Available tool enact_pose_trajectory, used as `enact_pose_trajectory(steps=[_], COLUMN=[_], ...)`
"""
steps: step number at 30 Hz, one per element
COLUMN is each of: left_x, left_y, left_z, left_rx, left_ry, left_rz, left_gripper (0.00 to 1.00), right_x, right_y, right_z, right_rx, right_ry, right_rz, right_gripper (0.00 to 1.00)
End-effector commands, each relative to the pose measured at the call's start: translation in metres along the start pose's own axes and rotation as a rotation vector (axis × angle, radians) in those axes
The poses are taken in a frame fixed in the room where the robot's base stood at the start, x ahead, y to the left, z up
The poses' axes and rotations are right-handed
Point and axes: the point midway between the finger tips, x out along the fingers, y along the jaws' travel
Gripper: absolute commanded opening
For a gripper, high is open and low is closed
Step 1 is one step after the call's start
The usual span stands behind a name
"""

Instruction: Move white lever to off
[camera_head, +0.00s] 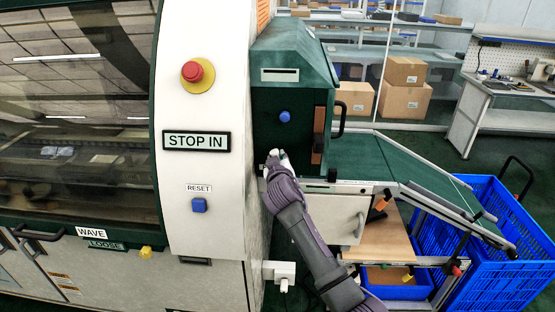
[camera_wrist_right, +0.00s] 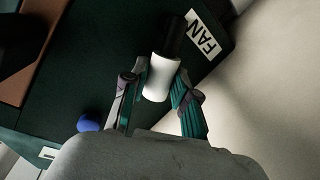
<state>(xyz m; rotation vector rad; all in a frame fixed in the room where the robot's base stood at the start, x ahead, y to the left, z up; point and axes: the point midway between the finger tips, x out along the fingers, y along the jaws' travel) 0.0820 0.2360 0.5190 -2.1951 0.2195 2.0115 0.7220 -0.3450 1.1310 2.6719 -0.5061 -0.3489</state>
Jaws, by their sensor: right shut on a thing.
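The white lever (camera_wrist_right: 156,80) has a white cylindrical grip on a black stem, beside a label reading FAN (camera_wrist_right: 204,35). It sits on the dark green machine panel and lies between the two fingers of my right gripper (camera_wrist_right: 160,75) in the wrist view. In the head view my right gripper (camera_head: 274,162) is at the left edge of the green housing, below a blue knob (camera_head: 285,117). It is shut on the lever and hides most of it there. My left gripper is not in view.
A red stop button (camera_head: 192,71), a STOP IN label and a blue reset button (camera_head: 199,205) are on the white panel to the left. A green conveyor (camera_head: 400,165) slopes down to a blue crate (camera_head: 500,275) on the right. A black handle (camera_head: 338,120) sticks out from the housing.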

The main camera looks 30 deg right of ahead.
Motion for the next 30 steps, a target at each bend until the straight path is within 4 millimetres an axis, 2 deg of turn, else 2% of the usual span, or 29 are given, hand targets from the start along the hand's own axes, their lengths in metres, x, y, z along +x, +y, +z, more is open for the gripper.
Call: enact_pose_trajectory(steps=[2,3,7,16,20,23,30], left_x=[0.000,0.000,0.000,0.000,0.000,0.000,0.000], left_y=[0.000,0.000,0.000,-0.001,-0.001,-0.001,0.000], left_z=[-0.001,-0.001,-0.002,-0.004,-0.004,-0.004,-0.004], left_rx=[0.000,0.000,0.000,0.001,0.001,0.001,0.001], left_ry=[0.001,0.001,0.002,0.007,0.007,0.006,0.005], left_rz=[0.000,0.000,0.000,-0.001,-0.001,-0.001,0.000], left_gripper=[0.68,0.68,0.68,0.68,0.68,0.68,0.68], right_x=[0.000,0.000,0.000,0.000,-0.007,-0.021,-0.069], right_y=[0.000,0.000,0.000,0.000,-0.001,-0.001,-0.001], right_z=[0.000,0.000,0.000,0.000,0.000,0.001,0.001], right_rx=[-0.003,-0.003,-0.002,0.000,0.000,0.001,0.001], right_ry=[-0.001,-0.001,-0.001,0.000,0.001,0.001,0.001], right_rz=[0.000,0.000,0.000,0.000,-0.001,-0.002,-0.002], right_gripper=[0.00,0.31,0.53,0.54,0.54,0.54,0.54])
